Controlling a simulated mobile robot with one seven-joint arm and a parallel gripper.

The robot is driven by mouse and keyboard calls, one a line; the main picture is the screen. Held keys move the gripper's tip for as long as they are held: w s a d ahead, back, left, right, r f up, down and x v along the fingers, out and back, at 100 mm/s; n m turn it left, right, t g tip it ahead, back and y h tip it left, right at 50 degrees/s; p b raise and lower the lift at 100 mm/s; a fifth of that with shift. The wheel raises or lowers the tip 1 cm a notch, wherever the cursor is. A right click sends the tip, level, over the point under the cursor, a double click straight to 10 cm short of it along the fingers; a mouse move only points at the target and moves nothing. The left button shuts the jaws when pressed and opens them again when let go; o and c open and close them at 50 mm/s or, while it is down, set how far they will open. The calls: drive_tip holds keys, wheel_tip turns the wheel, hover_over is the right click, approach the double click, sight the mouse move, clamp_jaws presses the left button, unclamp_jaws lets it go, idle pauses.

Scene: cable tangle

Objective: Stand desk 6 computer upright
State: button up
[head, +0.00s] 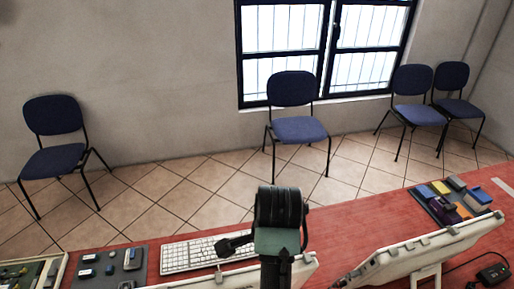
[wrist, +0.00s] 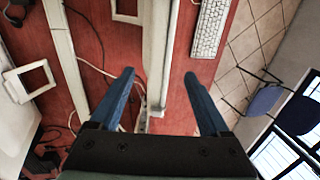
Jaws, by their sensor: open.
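My gripper (wrist: 159,75) shows in the wrist view with its two blue fingers spread apart, open and empty. A pale, narrow computer casing or panel edge (wrist: 158,40) lies in line with the gap between them; I cannot tell whether it touches a finger. In the head view, my arm's dark end covers much of a pale unit (head: 303,270) at the bottom centre, and the fingers cannot be made out. A second pale, tilted unit (head: 415,256) stands at right. No label shows which one is the desk 6 computer.
A white keyboard (head: 208,252) lies on the red desk (head: 345,220); it also shows in the wrist view (wrist: 211,28). Trays of small parts sit at left (head: 108,266) and right (head: 455,201). Cables (wrist: 97,72) and a pale frame (wrist: 13,82) lie nearby. Several blue chairs stand beyond.

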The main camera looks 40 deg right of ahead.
drive_tip(key=p+x, duration=0.1)
drive_tip(key=x, duration=1.1)
drive_tip(key=shift+f+p, duration=0.25)
drive_tip(key=shift+p, duration=0.1)
drive_tip(key=shift+c, duration=0.3)
clamp_jaws()
idle(0.5)
